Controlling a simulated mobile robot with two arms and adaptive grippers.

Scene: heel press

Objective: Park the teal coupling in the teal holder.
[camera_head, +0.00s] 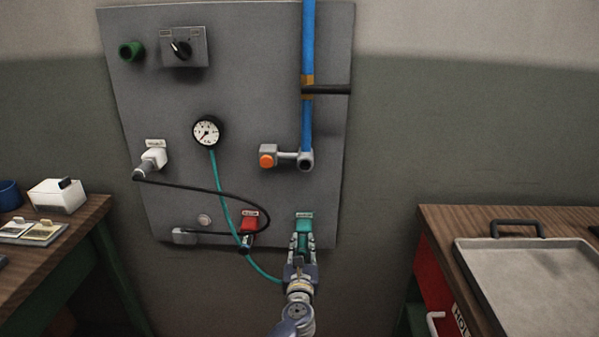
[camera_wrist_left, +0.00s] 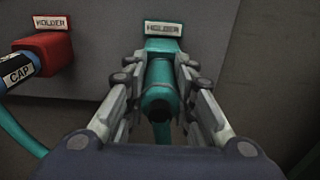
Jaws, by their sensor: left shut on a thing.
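The teal holder (camera_head: 304,220) is on the lower right of the grey panel, with a HOLDER label above it in the left wrist view (camera_wrist_left: 164,45). My left gripper (camera_head: 302,246) is in front of it, shut on the teal coupling (camera_wrist_left: 158,92). The coupling lines up with the holder, its far end at the holder's front. I cannot tell how deep it sits, as the fingers hide part of the joint. A teal hose (camera_head: 222,185) runs from the gauge down towards the coupling. My right gripper is not in view.
Left of the teal holder, a red holder (camera_wrist_left: 44,54) has a piece marked CAP (camera_wrist_left: 16,72) in it. A black cable (camera_head: 215,190) loops across the panel. A blue pipe (camera_head: 308,60) with an orange-ended fitting (camera_head: 267,156) is above. Benches stand left and right; one bears a tray (camera_head: 465,265).

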